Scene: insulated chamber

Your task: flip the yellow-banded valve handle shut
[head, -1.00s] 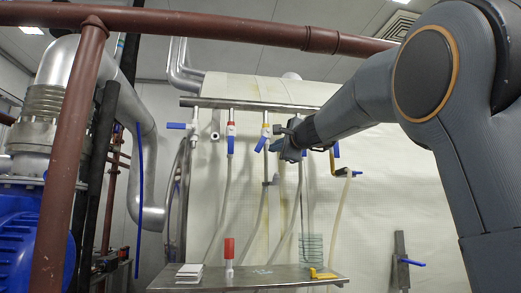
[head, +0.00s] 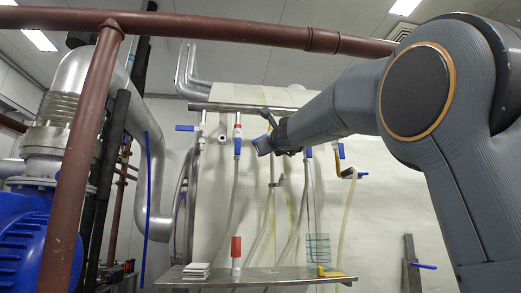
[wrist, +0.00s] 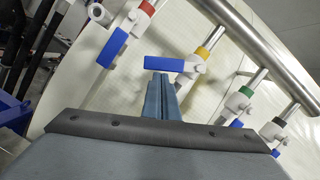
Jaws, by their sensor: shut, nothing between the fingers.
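The yellow-banded valve (wrist: 203,52) is right of centre in the wrist view. Its blue handle (wrist: 165,64) points left, at a slant to the outlet line. My gripper (wrist: 160,82) is shut and empty, its fingertips just below the handle on the picture. I cannot tell whether they touch it. In the head view my gripper (head: 276,142) is in front of the valve row and covers most of the yellow-banded valve.
A red-banded valve (wrist: 147,7) with a hanging blue handle is to the left. The steel shelf (head: 215,281) below holds a red-capped bottle (head: 236,250) and white cards (head: 196,271).

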